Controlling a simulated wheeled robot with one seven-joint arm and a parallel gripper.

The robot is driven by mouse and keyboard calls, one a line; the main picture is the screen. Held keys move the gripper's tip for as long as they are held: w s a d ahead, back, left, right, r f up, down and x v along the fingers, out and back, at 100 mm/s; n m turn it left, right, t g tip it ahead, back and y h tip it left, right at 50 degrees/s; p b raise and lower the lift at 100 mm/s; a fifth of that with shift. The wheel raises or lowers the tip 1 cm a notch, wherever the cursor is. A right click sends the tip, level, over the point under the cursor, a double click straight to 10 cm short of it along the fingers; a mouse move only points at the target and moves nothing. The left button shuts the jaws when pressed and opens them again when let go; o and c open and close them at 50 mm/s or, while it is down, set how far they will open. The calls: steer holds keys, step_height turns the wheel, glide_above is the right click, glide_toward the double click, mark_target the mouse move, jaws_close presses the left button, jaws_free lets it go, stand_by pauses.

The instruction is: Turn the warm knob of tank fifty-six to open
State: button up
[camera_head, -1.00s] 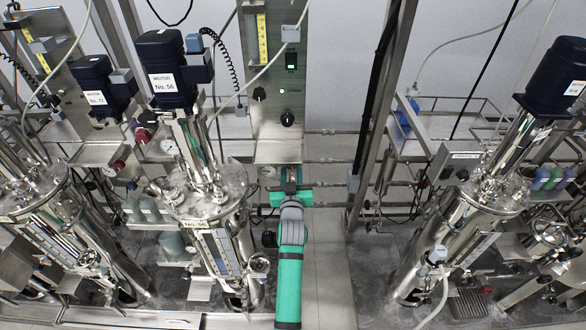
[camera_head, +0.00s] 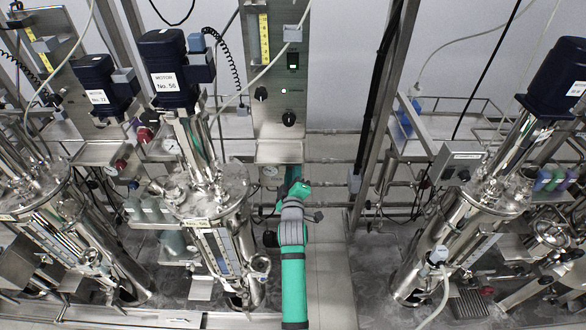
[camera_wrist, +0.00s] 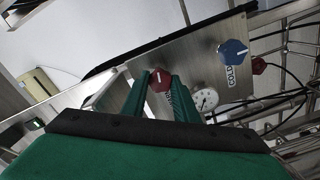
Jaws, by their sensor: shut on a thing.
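In the wrist view a red knob (camera_wrist: 160,80) sits on a steel panel, between the two green fingers of my gripper (camera_wrist: 163,88). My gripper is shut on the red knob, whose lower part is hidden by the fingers. A blue knob (camera_wrist: 233,50) marked COLD is apart on the same panel, to the right. In the head view the motor labelled No. 56 (camera_head: 170,85) stands above a steel tank (camera_head: 215,195). My gripper (camera_head: 292,175) is right of this tank, below the tall control panel; the knob is hidden there.
A round gauge (camera_wrist: 205,99) is right of my fingers in the wrist view. In the head view the control panel (camera_head: 275,110) rises behind my gripper. Pipes (camera_head: 340,184) run to its right. Open floor (camera_head: 330,270) lies right of my arm.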

steer(key=shift+f+n, duration=0.15)
steer(key=shift+n, duration=3.15)
steer(key=o, duration=1.1)
steer(key=shift+a, duration=0.1)
steer(key=shift+s, duration=0.1)
